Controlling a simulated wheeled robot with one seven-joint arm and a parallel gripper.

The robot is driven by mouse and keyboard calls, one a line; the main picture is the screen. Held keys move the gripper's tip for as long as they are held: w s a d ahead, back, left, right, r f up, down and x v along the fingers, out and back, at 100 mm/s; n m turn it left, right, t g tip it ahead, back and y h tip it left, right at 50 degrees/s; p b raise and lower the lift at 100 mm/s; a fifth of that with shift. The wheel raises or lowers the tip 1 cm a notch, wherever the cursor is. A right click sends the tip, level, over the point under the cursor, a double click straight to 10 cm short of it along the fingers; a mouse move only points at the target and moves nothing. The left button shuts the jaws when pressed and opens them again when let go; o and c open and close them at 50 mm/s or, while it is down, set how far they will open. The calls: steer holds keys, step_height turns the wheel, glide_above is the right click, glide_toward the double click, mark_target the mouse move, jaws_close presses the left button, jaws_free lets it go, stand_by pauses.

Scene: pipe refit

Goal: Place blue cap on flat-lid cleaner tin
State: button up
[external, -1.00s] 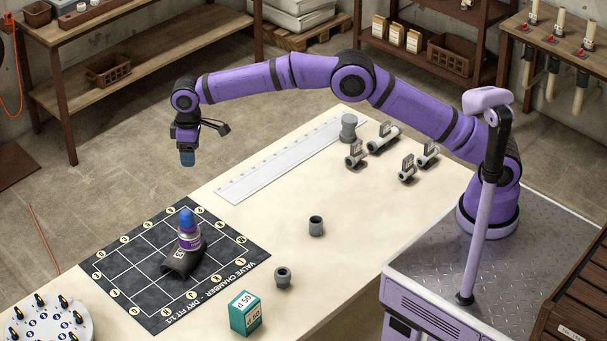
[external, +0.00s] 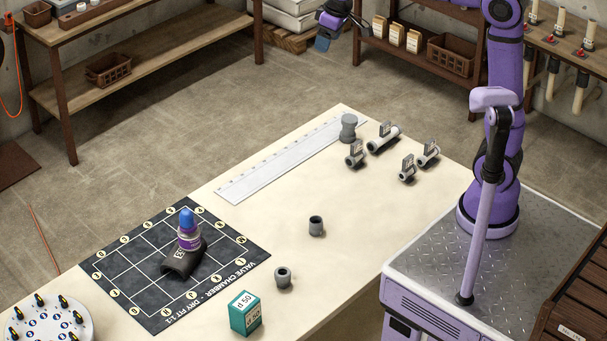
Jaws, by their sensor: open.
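A purple-and-white cleaner tin (external: 190,239) stands upright at a black pipe saddle piece on the dark grid mat. A blue cap (external: 187,218) sits on top of the tin and looks upright. At this size I cannot tell how closely it seats. My gripper (external: 322,44) is raised high at the top of the picture, far from the tin and beyond the table's back edge. Its tip looks blue-grey, it is open, and I see nothing held in it.
The black pipe piece (external: 178,264) lies on the grid mat (external: 120,268). Two grey fittings (external: 316,227) and a teal box (external: 245,314) stand to the right. A ruler (external: 270,165) and several valve fittings (external: 383,138) are further back. The table middle is mostly clear.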

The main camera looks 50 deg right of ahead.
steer(key=s+d+m+t, duration=0.1)
steer(key=s+d+m, duration=0.1)
steer(key=s+d, duration=1.1)
steer(key=s+d+f+m, duration=0.1)
steer(key=s+f, duration=0.3)
steer(key=s, duration=0.3)
steer(key=s+d+f+t, duration=0.1)
steer(key=s+d+f, duration=0.1)
steer(key=s+f, duration=0.2)
steer(key=s, duration=0.3)
steer(key=shift+s+m+h, duration=0.4)
